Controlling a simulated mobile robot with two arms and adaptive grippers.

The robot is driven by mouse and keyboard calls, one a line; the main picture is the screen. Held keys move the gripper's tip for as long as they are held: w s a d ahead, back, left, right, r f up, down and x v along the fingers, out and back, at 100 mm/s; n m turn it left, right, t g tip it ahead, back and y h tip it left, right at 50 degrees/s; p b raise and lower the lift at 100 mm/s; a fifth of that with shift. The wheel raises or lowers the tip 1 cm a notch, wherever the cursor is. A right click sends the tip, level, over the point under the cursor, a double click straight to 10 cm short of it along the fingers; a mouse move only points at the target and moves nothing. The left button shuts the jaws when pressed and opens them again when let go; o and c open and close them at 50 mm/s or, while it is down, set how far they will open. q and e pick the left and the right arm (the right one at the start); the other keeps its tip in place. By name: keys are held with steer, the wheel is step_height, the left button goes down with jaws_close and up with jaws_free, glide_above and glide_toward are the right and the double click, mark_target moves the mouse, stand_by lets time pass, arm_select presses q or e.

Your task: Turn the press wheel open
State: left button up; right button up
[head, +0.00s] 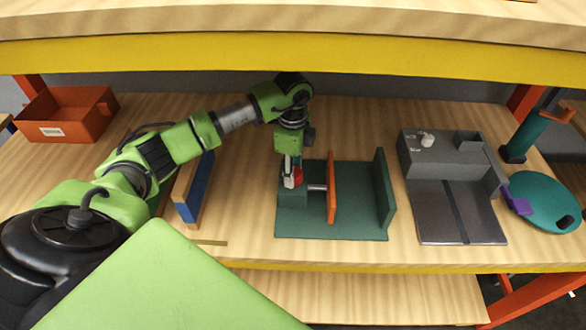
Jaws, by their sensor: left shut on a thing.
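A small press stands on the wooden shelf, with a green base (345,227), an upright green end wall (384,192) on the right and an orange plate (331,187) on a metal rod (317,188). The red press wheel (298,177) is at the left end of the rod, partly hidden by my gripper. My left gripper (291,180) points down from above and is shut on the wheel. The orange plate stands apart from the end wall, with a clear gap between them. My right gripper is not in view.
A blue and wood board (195,190) stands left of the press. A grey machine (455,190) and a teal disc (545,200) are to the right. An orange tray (67,114) is at the far left. A yellow-edged shelf (300,55) runs overhead.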

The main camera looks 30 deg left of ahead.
arm_select(q)
steer(key=shift+r+n, duration=0.1)
steer(key=shift+n, duration=0.4)
steer(key=o, duration=1.1)
step_height(320, 180, up, 12)
stand_by(0.4)
